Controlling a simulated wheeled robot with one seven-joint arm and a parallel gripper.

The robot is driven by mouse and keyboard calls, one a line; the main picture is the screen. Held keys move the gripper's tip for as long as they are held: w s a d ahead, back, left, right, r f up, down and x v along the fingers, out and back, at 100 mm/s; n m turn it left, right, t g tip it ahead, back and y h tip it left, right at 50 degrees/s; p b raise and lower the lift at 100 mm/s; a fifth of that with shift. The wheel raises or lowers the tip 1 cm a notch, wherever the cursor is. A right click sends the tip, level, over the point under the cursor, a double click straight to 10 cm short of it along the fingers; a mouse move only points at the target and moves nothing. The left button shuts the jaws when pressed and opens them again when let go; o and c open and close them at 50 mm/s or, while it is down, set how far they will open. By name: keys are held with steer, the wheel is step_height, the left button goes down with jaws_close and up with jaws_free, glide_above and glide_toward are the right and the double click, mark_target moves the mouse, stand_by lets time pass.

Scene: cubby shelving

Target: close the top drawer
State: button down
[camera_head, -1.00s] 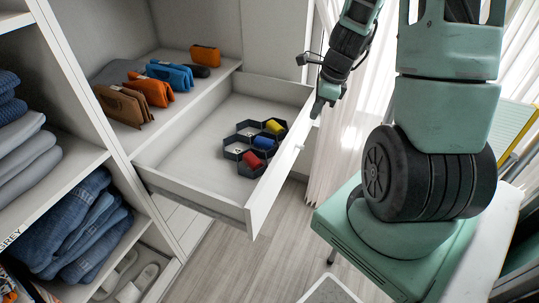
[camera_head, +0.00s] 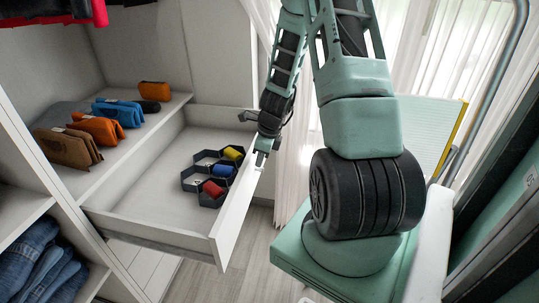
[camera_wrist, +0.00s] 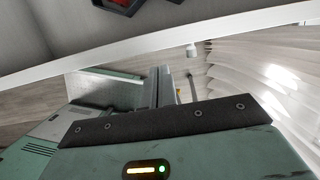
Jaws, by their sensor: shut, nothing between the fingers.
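The top drawer (camera_head: 150,232) is white and stands pulled out from the cubby unit in the head view. Its front panel (camera_head: 236,212) faces right, towards my base. My gripper (camera_head: 262,158) is shut and empty, at the far end of the front panel, by its upper edge. I cannot tell whether it touches the panel. In the wrist view the panel's pale edge (camera_wrist: 130,48) crosses the picture, with a small round knob (camera_wrist: 191,50) just below it. My gripper's fingers (camera_wrist: 163,85) point towards the panel there.
The drawer holds a dark hexagonal organizer (camera_head: 190,184) with yellow, blue and red rolls. Orange, blue and brown pouches (camera_head: 98,128) stand on the shelf behind. Folded jeans (camera_head: 40,268) lie lower left. A white curtain (camera_head: 292,165) hangs behind my arm. Bare floor (camera_head: 190,283) shows below the drawer.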

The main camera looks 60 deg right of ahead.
steer(key=shift+w+a, duration=0.2)
steer(key=shift+w, duration=0.4)
